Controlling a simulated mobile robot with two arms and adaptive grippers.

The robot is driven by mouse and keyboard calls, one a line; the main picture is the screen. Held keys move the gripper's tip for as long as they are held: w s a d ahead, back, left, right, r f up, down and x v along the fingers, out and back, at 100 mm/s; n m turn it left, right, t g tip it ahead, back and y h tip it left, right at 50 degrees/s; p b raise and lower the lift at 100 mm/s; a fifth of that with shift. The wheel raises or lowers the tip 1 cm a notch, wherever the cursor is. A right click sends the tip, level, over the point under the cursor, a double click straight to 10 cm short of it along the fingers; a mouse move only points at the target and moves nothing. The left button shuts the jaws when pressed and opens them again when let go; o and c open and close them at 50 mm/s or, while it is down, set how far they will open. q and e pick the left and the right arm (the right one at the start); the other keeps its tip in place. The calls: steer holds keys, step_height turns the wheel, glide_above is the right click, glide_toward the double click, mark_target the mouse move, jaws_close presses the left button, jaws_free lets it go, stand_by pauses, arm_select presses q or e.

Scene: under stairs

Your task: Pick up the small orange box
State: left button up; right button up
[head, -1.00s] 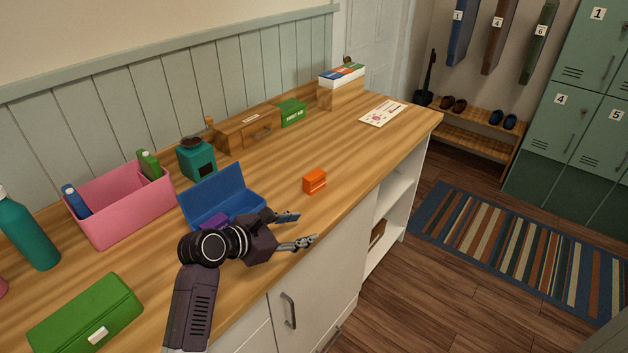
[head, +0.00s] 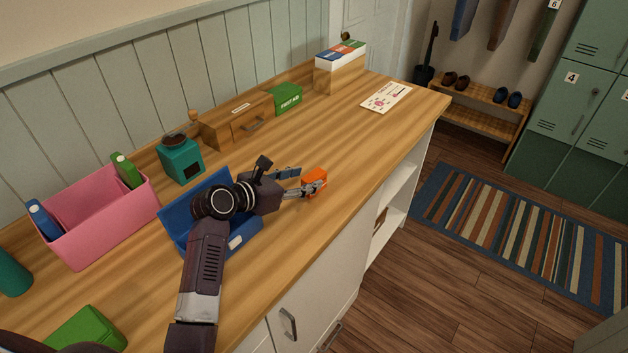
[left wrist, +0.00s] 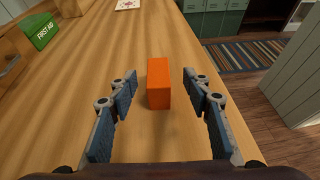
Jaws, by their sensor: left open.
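The small orange box (head: 314,180) sits on the wooden counter, near its front edge. In the left wrist view the orange box (left wrist: 158,84) stands centred ahead, with its near end between the two fingertips. My left gripper (head: 294,182) is open, and its fingers (left wrist: 158,90) lie on either side of the box with a gap on each side. In the head view one finger overlaps the near side of the box, and I cannot tell there whether it touches. My right gripper is not in view.
A blue open box (head: 245,238) lies under my left arm. A pink bin (head: 100,228), teal grinder (head: 181,162), wooden drawer box (head: 232,124), green first aid box (head: 287,97) and paper card (head: 386,97) are on the counter. The counter right of the orange box is clear.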

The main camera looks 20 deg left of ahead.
mark_target(312, 177)
arm_select(q)
steer(key=x, duration=0.3)
steer(key=shift+w+f, duration=0.35)
steer(key=shift+w+d+f, duration=0.1)
steer(key=shift+w, duration=0.1)
steer(key=c, duration=0.6)
jaws_close()
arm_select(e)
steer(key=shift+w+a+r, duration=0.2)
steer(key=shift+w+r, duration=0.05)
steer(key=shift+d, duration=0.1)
